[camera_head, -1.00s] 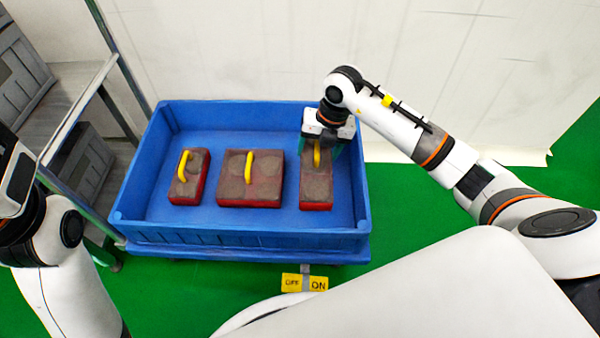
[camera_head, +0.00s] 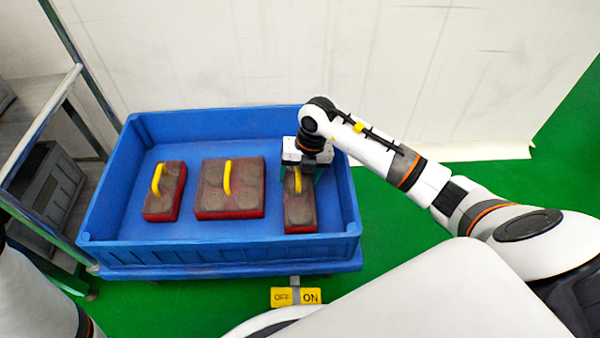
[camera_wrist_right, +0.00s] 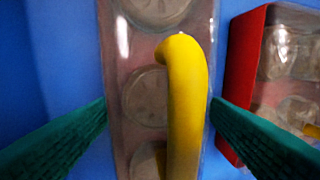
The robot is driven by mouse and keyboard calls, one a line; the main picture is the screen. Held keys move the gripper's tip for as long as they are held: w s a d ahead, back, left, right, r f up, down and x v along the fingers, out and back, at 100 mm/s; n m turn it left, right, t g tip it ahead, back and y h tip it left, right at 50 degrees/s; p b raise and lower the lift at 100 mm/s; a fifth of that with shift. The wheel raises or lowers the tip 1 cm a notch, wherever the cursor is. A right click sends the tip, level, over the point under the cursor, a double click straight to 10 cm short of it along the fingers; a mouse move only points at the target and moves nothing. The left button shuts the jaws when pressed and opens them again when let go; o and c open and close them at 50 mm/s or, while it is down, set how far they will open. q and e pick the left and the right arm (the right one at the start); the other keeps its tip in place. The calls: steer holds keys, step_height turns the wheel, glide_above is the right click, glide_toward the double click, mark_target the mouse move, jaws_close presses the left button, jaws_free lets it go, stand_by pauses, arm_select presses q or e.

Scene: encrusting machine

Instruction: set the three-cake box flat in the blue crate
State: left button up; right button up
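The three-cake box (camera_head: 301,212) lies flat on the floor of the blue crate (camera_head: 225,252), at the crate's right end. Its round cakes and yellow handle (camera_wrist_right: 187,95) show in the right wrist view. My right gripper (camera_head: 299,172) is low over the far part of this box. Its green fingers (camera_wrist_right: 160,103) stand apart on either side of the handle, with a clear gap on the left side. The fingers hide part of the box in the head view. My left gripper is out of view; only a bit of my left arm shows at the lower left.
A wider red box (camera_head: 230,190) with a yellow handle lies in the crate's middle, and a small red box (camera_head: 164,192) lies left of it. A metal shelf (camera_head: 40,110) stands at the left. An OFF/ON sign (camera_head: 296,297) is in front.

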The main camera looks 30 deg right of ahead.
steer(key=o, duration=0.5)
steer(key=shift+c, duration=0.2)
